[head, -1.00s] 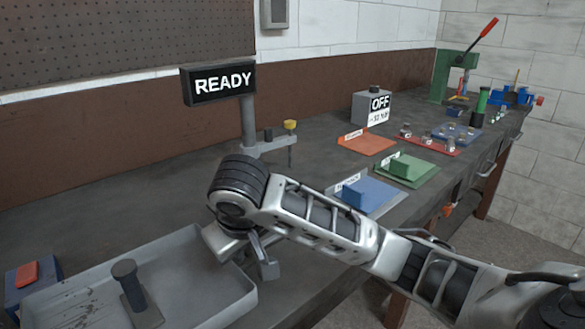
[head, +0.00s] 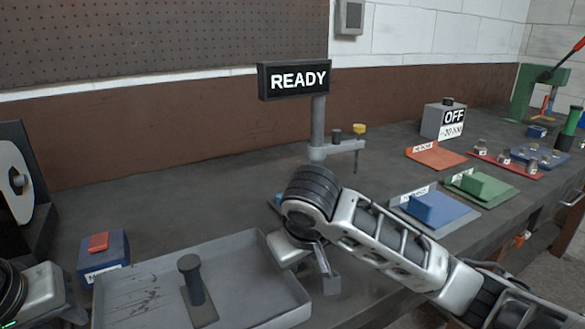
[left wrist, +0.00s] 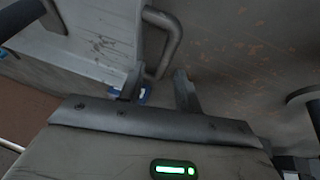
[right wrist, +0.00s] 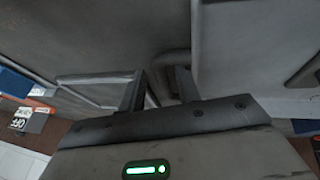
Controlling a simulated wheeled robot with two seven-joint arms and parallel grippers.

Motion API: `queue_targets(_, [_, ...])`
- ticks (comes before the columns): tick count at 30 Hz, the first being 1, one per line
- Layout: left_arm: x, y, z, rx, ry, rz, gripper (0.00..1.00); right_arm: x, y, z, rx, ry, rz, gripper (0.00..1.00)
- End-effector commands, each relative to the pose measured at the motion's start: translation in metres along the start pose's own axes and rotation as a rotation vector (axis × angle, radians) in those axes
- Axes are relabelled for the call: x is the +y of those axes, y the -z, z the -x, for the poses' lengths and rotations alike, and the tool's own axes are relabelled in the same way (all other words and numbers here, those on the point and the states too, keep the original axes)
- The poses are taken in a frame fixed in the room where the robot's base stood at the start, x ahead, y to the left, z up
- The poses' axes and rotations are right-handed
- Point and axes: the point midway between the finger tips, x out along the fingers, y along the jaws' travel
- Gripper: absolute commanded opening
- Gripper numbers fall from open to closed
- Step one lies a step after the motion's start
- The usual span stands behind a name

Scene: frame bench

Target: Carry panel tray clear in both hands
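The grey panel tray (head: 240,257) lies on the bench at the lower middle of the head view, with a dark post on a plate (head: 192,285) inside it. My right gripper (head: 328,282) is at the tray's right end. In the right wrist view its fingers (right wrist: 160,88) stand apart, with a grey handle (right wrist: 172,58) reaching between them. In the left wrist view my left gripper's fingers (left wrist: 158,85) are also apart, and a bent grey handle (left wrist: 172,38) comes down to the gap between them. In the head view, the left fingertips are hidden.
A blue box with a red top (head: 105,252) stands just behind the tray's left side. A READY sign (head: 294,80) on a post stands behind the tray. Blue (head: 432,210), green and orange plates lie to the right. A dark machine (head: 22,185) stands at far left.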

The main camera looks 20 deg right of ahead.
Motion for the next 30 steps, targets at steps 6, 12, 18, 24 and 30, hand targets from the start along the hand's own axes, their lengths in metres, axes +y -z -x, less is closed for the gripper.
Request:
queue_targets(6, [-0.002, 0.001, 0.036, 0.004, 0.008, 0.000, 0.34, -0.001, 0.000, 0.000, 0.001, 0.003, 0.001, 0.34])
queue_targets(12, [-0.001, 0.000, 0.054, 0.001, 0.005, 0.002, 0.34, -0.001, 0.000, 0.000, 0.001, 0.003, 0.001, 0.34])
queue_targets(18, [-0.001, -0.001, 0.058, -0.002, 0.004, 0.003, 0.34, -0.001, 0.002, 0.010, 0.008, 0.002, 0.004, 0.34])
queue_targets(24, [-0.001, -0.001, 0.058, -0.002, 0.004, 0.003, 0.34, 0.001, 0.003, 0.038, 0.011, -0.003, 0.003, 0.34])
queue_targets(30, [-0.001, -0.001, 0.058, -0.002, 0.004, 0.002, 0.34, 0.001, 0.002, 0.072, 0.008, -0.003, 0.001, 0.34])
